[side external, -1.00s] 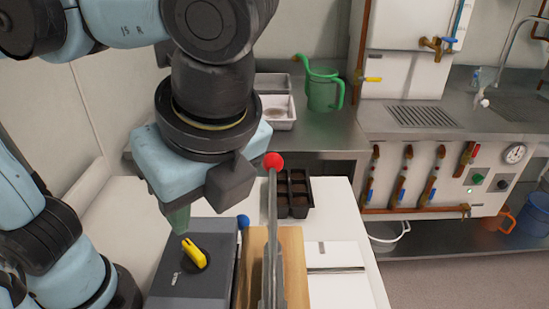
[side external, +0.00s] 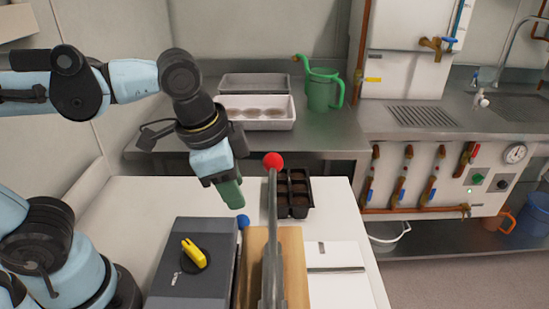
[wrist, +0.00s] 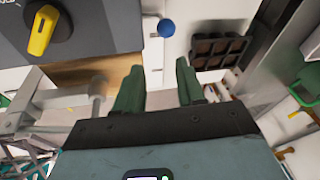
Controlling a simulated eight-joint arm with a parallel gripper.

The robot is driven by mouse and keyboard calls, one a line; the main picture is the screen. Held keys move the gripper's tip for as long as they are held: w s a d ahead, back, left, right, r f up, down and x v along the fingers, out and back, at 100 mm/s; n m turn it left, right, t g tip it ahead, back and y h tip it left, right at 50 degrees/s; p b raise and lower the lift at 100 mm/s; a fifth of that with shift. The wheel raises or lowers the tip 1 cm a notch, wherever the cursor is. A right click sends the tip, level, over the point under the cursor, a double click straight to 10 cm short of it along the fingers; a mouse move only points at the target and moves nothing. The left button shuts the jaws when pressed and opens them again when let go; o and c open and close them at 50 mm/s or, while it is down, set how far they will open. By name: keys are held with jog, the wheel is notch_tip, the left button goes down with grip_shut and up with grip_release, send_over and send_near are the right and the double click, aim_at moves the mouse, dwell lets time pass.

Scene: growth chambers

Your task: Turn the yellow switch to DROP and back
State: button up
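The yellow switch (side external: 193,253) is a pointed knob on a dark round base, on top of a dark grey box (side external: 210,235). In the side view its narrow end points to the back left. In the wrist view the yellow switch (wrist: 42,30) is at the upper left; lettering beside it is cut off and unreadable. My gripper (side external: 230,193) is above the white table, behind and right of the switch and clear of it. In the wrist view its green fingers (wrist: 158,78) are apart with nothing between them.
A long lever with a red ball (side external: 273,160) rises beside a wooden block (side external: 257,262). A blue ball (side external: 243,221) is next to the box. A black cell tray (side external: 299,202) and a white flat case (side external: 335,258) lie right. Trays and a green watering can (side external: 322,92) stand behind.

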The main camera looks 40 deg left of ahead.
jog(key=w+a+f+n+t, duration=0.3)
jog(key=a+n+t, duration=0.1)
jog(key=a+n, duration=0.4)
jog(key=m+g, duration=0.7)
jog(key=m, duration=1.2)
send_near(192, 248)
jog(key=f, duration=0.8)
jog(key=shift+w+d+f, duration=0.1)
jog(key=shift+d+f, duration=0.1)
jog(key=shift+f, duration=0.15)
grip_shut()
